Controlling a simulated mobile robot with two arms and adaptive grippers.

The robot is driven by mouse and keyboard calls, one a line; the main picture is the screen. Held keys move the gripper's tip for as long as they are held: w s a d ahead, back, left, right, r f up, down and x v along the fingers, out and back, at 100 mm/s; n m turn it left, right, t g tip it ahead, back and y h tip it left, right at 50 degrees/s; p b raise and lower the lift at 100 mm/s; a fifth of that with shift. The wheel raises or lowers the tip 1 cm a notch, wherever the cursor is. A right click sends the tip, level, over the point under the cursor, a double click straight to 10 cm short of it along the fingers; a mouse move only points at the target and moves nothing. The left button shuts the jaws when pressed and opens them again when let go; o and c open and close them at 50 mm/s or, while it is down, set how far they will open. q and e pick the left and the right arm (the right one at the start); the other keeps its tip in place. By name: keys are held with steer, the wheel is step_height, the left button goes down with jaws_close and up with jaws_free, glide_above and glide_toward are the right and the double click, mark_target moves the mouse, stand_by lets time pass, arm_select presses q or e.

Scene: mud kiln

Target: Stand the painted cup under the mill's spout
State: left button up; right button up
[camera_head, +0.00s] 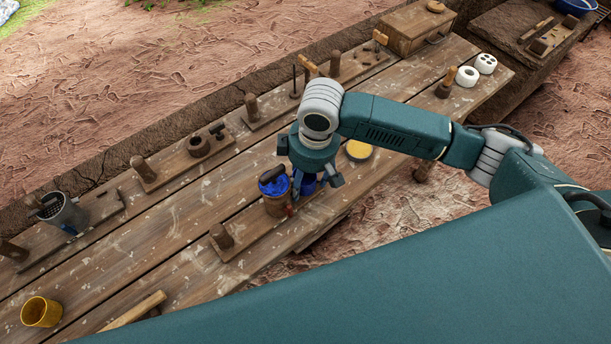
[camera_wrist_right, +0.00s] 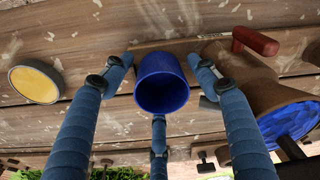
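A plain blue cup (camera_wrist_right: 162,84) stands upright between the fingers of my right gripper (camera_wrist_right: 160,75) in the right wrist view. In the head view the cup (camera_head: 308,184) is partly hidden by the gripper (camera_head: 315,188). The fingers are spread around it, with narrow gaps seeming to remain. The mill (camera_head: 276,204), a brown body with blue stuff in its top, stands just beside the gripper. In the wrist view the mill (camera_wrist_right: 245,85) is at the right, with a red spout-like piece (camera_wrist_right: 262,41) near its lower part. My left gripper is not in view.
A yellow cup (camera_head: 41,312) stands at the table's left end. A yellow-topped round dish (camera_head: 358,149) sits right of the gripper. Bare planks (camera_head: 170,240) lie left of the mill.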

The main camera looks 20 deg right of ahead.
mark_target(310, 178)
steer(key=shift+w+r, duration=0.1)
step_height(310, 178, up, 12)
steer(key=s+b, duration=0.1)
steer(key=shift+d, duration=0.45)
steer(key=shift+s, duration=0.1)
stand_by(0.5)
